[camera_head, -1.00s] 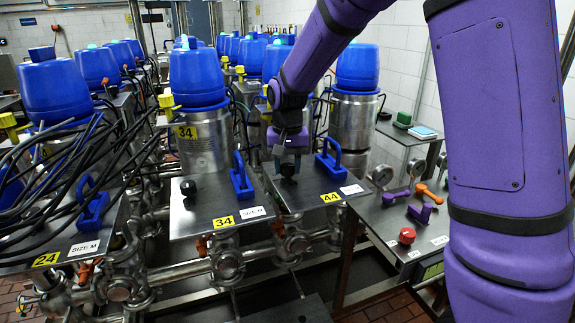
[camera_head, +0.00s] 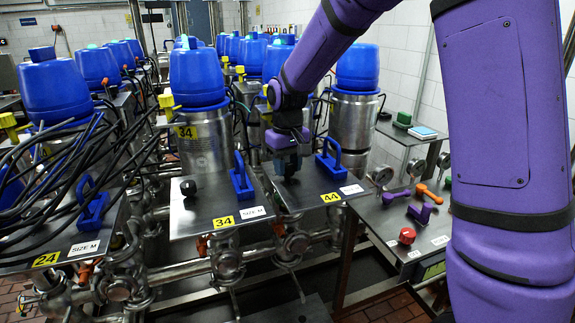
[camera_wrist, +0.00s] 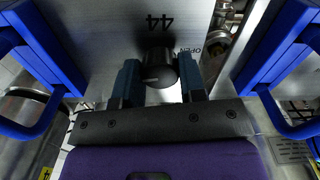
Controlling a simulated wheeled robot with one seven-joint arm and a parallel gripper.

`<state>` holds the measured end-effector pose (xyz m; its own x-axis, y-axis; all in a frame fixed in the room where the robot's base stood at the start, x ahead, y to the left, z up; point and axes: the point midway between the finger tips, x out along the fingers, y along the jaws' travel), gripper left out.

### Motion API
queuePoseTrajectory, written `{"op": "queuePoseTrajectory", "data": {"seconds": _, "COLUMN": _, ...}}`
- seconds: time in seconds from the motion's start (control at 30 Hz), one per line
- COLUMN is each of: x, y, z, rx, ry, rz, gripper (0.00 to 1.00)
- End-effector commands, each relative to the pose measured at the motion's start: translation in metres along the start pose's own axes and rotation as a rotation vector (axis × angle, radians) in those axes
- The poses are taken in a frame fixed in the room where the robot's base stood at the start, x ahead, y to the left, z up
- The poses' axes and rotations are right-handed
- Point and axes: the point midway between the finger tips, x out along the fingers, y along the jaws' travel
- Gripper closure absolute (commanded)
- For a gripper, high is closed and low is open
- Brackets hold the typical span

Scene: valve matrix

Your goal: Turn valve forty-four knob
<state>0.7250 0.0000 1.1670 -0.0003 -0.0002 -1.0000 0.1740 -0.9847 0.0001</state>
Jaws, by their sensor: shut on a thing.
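The black knob of valve forty-four (camera_wrist: 159,68) sits on a metal plate marked 44 (camera_wrist: 130,20) in the wrist view. My gripper (camera_wrist: 159,80) has one dark finger on each side of the knob and is shut on it. A pale mark line shows on the knob's face. In the head view, my gripper (camera_head: 288,168) points down at the plate with the yellow 44 label (camera_head: 330,197). There the knob is mostly hidden by the fingers.
A blue handle (camera_head: 329,160) stands right of the gripper, and another blue handle (camera_head: 241,177) stands left on plate 34. Both sides of the wrist view show blue handles (camera_wrist: 45,50) near the fingers. A side table (camera_head: 385,225) holds a red button (camera_head: 407,236) and coloured valves.

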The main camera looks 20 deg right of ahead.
Motion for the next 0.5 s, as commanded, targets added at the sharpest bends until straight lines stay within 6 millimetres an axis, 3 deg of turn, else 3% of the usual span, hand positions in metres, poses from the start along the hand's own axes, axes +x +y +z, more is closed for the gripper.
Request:
{"op": "queuePoseTrajectory", "data": {"seconds": 0.3, "x": -0.0008, "y": 0.0000, "z": -0.0006, "rx": -0.001, "ry": 0.002, "rz": 0.000, "gripper": 0.86}}
{"op": "queuePoseTrajectory", "data": {"seconds": 0.33, "x": -0.0008, "y": 0.0000, "z": -0.0006, "rx": -0.001, "ry": 0.002, "rz": 0.000, "gripper": 0.60}}
{"op": "queuePoseTrajectory", "data": {"seconds": 0.43, "x": -0.0006, "y": 0.0001, "z": -0.0004, "rx": 0.000, "ry": 0.002, "rz": 0.000, "gripper": 0.37}}
{"op": "queuePoseTrajectory", "data": {"seconds": 0.5, "x": -0.0005, "y": 0.0001, "z": -0.0004, "rx": 0.000, "ry": 0.002, "rz": 0.000, "gripper": 0.37}}
